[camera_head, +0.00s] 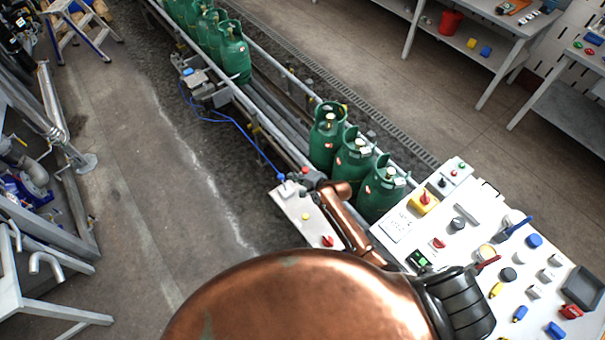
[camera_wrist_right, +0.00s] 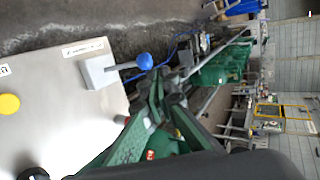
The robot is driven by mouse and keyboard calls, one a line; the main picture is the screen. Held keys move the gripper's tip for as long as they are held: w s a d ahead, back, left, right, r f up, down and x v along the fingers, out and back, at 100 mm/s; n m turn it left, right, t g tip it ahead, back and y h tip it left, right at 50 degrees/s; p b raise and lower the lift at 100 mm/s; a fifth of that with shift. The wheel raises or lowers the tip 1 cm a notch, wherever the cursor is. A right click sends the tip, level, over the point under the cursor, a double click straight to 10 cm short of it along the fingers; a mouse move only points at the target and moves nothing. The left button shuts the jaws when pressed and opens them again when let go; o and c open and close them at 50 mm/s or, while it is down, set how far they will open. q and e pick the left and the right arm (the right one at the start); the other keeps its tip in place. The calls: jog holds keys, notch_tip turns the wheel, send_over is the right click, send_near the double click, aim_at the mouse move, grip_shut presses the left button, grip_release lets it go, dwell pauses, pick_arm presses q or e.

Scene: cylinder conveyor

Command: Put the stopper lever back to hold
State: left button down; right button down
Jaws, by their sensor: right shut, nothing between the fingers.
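The stopper lever (camera_head: 282,177) is a short rod with a blue ball knob at the far end of a small light panel (camera_head: 294,203) beside the conveyor. In the right wrist view, its knob (camera_wrist_right: 144,61) sticks out past the panel edge from a pale block (camera_wrist_right: 98,72). My right gripper (camera_head: 304,179) is just right of the lever in the head view. Its shut, empty fingers (camera_wrist_right: 166,88) show close to the knob in the wrist view; I cannot tell whether they touch it. My left gripper is not in view.
Green gas cylinders (camera_head: 352,160) stand on the conveyor (camera_head: 268,113) beside my right gripper. The small panel also bears a yellow button (camera_head: 305,217) and a red one (camera_head: 327,241). A blue cable (camera_head: 236,124) runs to a grey conveyor unit (camera_head: 203,92). A larger control panel (camera_head: 455,243) stands right.

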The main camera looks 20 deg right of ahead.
jog(key=s+d+r, duration=0.2)
jog(key=s+r, duration=0.2)
jog(key=r, duration=0.1)
jog(key=shift+d+r+b, duration=0.35)
jog(key=shift+r, duration=0.05)
jog(key=s+d+n+g+h, duration=0.2)
jog(key=s+d+n, duration=0.25)
jog(key=s, duration=0.75)
jog(key=s+d+r+n+g+h, duration=0.15)
jog(key=s+d+n+h, duration=0.35)
jog(key=s, duration=0.6)
jog(key=s+d+n+g, duration=0.3)
jog(key=s+d, duration=0.3)
jog(key=s, duration=0.6)
notch_tip(320, 180, down, 41)
jog(key=s+a+g+b, duration=0.1)
jog(key=s+b, duration=0.1)
jog(key=b, duration=0.9)
jog(key=s+f+b, duration=0.4)
jog(key=s+f, duration=0.5)
jog(key=f, duration=0.4)
jog(key=s+f+n+g+b, duration=0.1)
jog(key=s+f+b, duration=0.3)
jog(key=s+f, duration=0.6)
notch_tip(320, 180, down, 3)
jog(key=shift+s+f+y, duration=0.15)
jog(key=shift+s+y, duration=0.15)
jog(key=shift+y, duration=0.1)
